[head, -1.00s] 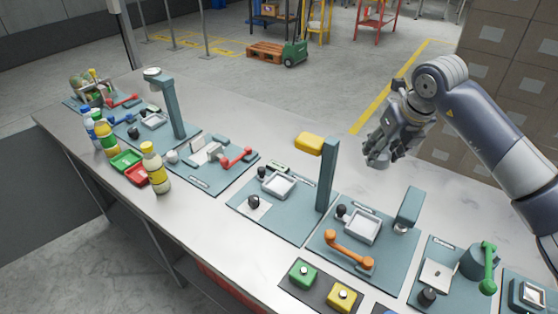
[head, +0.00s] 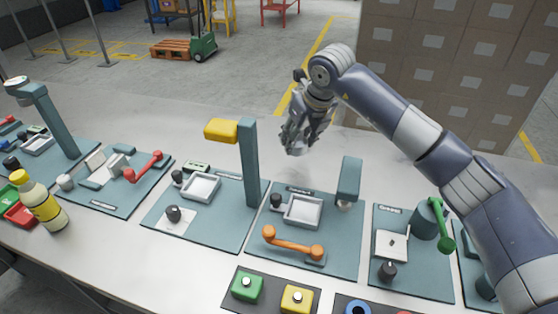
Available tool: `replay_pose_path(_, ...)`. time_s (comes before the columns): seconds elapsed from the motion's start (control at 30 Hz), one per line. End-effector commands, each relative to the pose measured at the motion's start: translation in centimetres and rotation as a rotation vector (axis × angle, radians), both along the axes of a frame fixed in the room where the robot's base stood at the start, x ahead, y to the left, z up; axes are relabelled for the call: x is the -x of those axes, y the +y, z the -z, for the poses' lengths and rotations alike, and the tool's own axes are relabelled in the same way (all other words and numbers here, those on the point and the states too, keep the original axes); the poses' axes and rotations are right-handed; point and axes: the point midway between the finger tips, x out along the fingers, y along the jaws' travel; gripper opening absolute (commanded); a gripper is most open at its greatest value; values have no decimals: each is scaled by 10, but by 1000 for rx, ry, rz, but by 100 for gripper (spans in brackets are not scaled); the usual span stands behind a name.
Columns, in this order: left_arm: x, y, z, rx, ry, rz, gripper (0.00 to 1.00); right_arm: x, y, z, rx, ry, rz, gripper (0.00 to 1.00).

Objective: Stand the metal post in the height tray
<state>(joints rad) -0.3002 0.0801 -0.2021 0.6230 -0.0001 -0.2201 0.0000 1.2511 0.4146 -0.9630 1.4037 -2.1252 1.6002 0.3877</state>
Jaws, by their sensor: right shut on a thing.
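My right gripper (head: 300,135) is above the back of the bench, behind the plate with the orange handle. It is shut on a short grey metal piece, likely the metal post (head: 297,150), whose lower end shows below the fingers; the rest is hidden. One square light-grey tray (head: 219,191) sits on the teal plate with the tall column and yellow head. Another such tray (head: 286,216) sits on the plate with the orange handle. The plate labels are too small to read, so I cannot tell which is the height tray. My left gripper is not in view.
The tall teal column (head: 249,165) with its yellow head (head: 221,130) stands left of my gripper. A shorter teal upright (head: 348,180) stands to the right. An orange handle (head: 292,244) lies in front. A yellow bottle (head: 42,206) stands far left. The bench's back strip is clear.

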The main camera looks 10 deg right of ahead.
Motion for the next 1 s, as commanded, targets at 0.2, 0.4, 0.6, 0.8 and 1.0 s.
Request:
replay_pose_path(0.2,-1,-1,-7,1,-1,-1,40,0,0,34,-1,-1,1,5)
replay_pose_path(0.4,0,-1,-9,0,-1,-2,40,0,0,49,0,0,0,5)
replay_pose_path(0.6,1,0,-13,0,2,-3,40,0,0,75,-1,-1,1,5)
replay_pose_path(0.8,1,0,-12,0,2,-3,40,-1,0,77,0,-3,0,5)
replay_pose_path(1.0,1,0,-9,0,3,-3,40,0,0,80,1,0,0,52)
